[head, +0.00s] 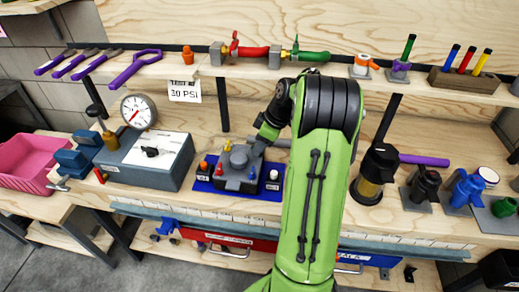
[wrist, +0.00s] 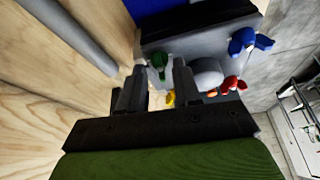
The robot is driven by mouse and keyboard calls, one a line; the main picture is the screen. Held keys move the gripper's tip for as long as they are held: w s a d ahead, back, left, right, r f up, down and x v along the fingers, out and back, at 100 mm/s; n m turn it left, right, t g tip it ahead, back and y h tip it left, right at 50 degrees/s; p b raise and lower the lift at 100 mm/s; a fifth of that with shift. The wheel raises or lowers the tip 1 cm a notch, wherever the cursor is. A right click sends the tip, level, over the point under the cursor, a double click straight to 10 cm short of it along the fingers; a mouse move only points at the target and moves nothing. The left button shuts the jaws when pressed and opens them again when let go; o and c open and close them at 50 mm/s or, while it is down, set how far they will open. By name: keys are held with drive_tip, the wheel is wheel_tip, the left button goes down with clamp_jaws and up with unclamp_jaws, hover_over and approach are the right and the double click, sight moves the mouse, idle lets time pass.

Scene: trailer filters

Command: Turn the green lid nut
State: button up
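The green lid nut (wrist: 158,63) shows in the wrist view, in the gap between my fingertips. My gripper (wrist: 160,72) is open, with one finger on each side of the nut; neither finger clearly touches it. In the head view my gripper (head: 260,142) reaches down at the right back of the grey filter housing (head: 236,183), and the green nut is hidden there. The housing's lid has a round grey knob (wrist: 207,74). Other lid nuts are blue (wrist: 248,41), red (wrist: 233,85) and yellow (wrist: 170,98).
The housing stands on a blue mat (head: 212,187) on the wooden bench. A grey gauge box (head: 150,160) is to the left. A dark filter with an amber bowl (head: 374,175) stands to the right. A shelf (head: 190,67) with tools and valves runs above.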

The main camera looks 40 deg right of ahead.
drive_tip(key=shift+w+f, duration=0.1)
drive_tip(key=shift+f, duration=0.15)
clamp_jaws()
